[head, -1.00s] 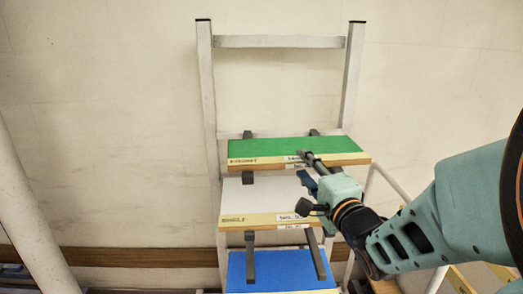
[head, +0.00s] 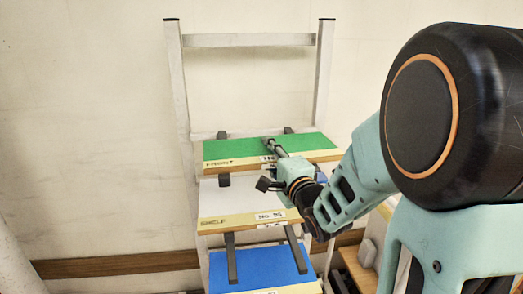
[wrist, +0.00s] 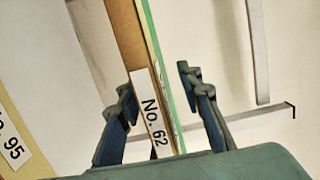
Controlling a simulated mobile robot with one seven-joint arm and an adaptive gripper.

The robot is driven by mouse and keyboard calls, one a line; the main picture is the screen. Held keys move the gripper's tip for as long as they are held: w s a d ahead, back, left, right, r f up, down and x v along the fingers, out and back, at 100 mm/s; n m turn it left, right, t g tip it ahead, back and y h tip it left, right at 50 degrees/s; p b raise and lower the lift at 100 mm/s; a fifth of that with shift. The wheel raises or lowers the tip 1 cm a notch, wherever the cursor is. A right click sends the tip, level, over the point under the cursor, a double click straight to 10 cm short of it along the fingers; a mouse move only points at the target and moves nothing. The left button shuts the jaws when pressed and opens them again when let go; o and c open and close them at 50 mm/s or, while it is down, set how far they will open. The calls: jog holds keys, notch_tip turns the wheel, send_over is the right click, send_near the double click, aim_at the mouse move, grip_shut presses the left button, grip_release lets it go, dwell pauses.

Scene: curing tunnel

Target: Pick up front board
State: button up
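The front board is a green-topped board (head: 240,149) with a wooden edge marked FRONT, on the upper level of a white rack. Its edge with a No. 62 label (wrist: 151,112) also shows in the wrist view. My gripper (wrist: 158,88) is open, with one finger on each side of that edge. Gaps show between the fingers and the board, so it is not clamped. In the head view, one finger of my gripper (head: 270,146) reaches over the green top; the other finger is hidden.
Below is a white board (head: 225,200) marked SHELF, and lower still a blue board (head: 255,268). Dark support bars (head: 231,258) stick out under the boards. White rack posts (head: 323,75) rise behind, near a plain wall.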

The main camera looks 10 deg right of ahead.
aim_at(262, 145)
jog(key=x, duration=0.4)
jog(key=shift+w+a+f, duration=0.2)
grip_shut()
jog(key=shift+r, duration=0.1)
